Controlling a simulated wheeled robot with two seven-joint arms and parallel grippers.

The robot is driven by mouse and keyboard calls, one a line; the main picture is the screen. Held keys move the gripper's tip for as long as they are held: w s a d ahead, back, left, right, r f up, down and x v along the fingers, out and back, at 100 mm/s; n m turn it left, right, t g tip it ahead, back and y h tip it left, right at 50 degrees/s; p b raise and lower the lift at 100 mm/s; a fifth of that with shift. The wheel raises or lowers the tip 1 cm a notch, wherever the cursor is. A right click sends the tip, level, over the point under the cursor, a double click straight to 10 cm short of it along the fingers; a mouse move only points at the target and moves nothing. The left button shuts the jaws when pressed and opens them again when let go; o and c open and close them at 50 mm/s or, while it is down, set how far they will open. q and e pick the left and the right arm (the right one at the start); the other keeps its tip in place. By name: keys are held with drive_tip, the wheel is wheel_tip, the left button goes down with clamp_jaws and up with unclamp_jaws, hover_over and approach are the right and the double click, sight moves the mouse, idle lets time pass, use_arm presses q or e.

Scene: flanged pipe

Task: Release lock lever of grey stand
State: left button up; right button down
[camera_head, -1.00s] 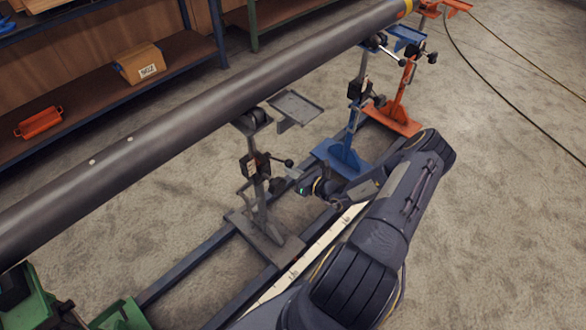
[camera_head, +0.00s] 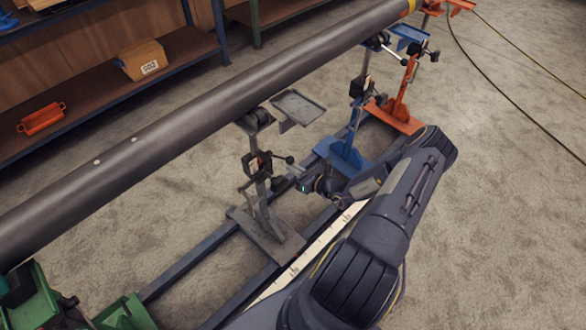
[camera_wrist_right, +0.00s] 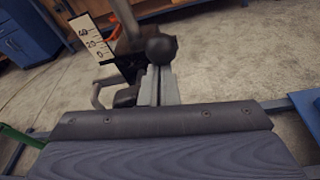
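The grey stand (camera_head: 262,205) stands on the floor rails under the long dark pipe (camera_head: 200,112). Its lock lever ends in a black ball knob (camera_head: 290,160), sticking out to the right of the black clamp block on the post. My right gripper (camera_head: 286,187) is just below and right of the knob in the head view. In the right wrist view, the knob (camera_wrist_right: 161,48) shows just beyond my narrow grey fingers (camera_wrist_right: 160,86), which look closed together with nothing between them. I cannot tell whether they touch the knob. My left gripper is out of view.
A grey tray (camera_head: 299,107) sits above the lever side of the stand. Blue (camera_head: 345,150) and orange (camera_head: 400,112) stands are farther along the rails, and a green stand (camera_head: 35,300) is at lower left. A white scale (camera_wrist_right: 92,40) shows near the knob.

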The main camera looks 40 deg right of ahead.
drive_tip(key=v, duration=0.7)
drive_tip(key=shift+s+b, duration=0.15)
drive_tip(key=shift+b, duration=0.15)
